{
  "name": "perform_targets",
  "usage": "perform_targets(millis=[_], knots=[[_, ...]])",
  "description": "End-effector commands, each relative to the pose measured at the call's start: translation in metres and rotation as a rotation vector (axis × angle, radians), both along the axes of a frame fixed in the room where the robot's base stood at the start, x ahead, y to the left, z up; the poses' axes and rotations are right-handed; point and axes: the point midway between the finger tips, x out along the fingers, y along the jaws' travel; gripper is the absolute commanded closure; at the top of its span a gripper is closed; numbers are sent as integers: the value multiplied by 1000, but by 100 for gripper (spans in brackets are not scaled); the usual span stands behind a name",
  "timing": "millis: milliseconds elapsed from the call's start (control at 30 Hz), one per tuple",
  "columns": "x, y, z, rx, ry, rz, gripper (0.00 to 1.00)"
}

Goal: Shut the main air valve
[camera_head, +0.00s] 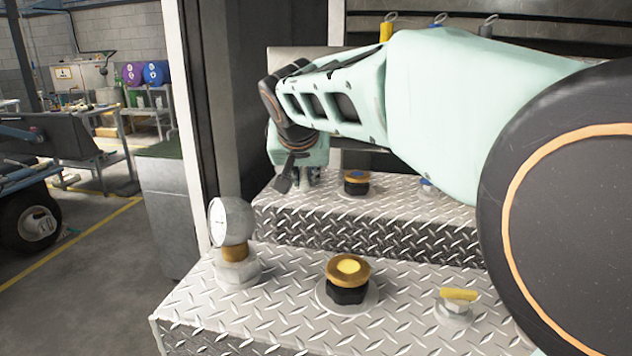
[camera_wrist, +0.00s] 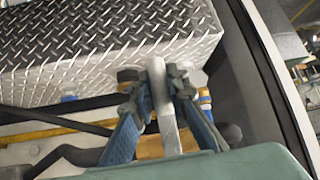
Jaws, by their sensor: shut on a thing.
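In the wrist view, a light grey lever handle (camera_wrist: 167,118), which looks like the main air valve's handle, runs lengthwise between the two blue fingers of my gripper (camera_wrist: 160,88). The fingers are shut on it from both sides. The valve body is mostly hidden behind the fingers and handle. In the head view, my gripper (camera_head: 306,181) points down at the left end of the rear diamond-plate step, behind the round gauge. My wrist hides most of the handle there.
The front diamond-plate step (camera_head: 262,312) bears a pressure gauge (camera_head: 231,222), a yellow-topped brass cap (camera_head: 348,277) and a small yellow lever (camera_head: 458,295). A yellow pipe (camera_wrist: 45,134) and dark hoses lie close beside the fingers.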

Motion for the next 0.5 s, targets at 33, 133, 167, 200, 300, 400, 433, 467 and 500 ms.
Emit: perform_targets(millis=[33,133,167,200,300,400,433,467,500], knots=[[1,1,2,9,-6,1,100],[1,2,2,16,-8,1,100],[1,2,2,17,-8,1,100],[1,2,2,18,-8,1,100],[1,2,2,18,-8,1,100],[1,3,2,18,-8,1,100],[1,3,2,18,-8,1,100],[1,3,2,19,-8,1,100],[1,3,2,19,-8,1,82]])
